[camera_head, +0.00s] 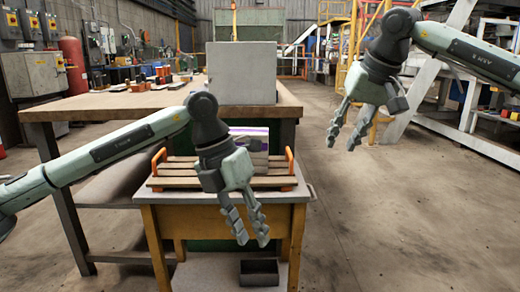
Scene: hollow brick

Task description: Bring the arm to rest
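My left gripper (248,235) hangs fingers down in front of the small wooden table, with its two fingers apart and nothing between them. It partly hides a grey and white block with a purple strip (258,140) on a slatted tray with orange handles (175,181). I cannot tell whether that block is the hollow brick. My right gripper (343,143) is raised at the right, fingers pointing down, apart and empty, over open floor. Neither gripper visibly touches anything.
A large grey box (241,73) stands on the long wooden workbench (120,103) behind the small yellow table (220,214). A dark bin (259,272) sits low at the front. The concrete floor (400,220) on the right is clear. Metal framework stands behind my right arm.

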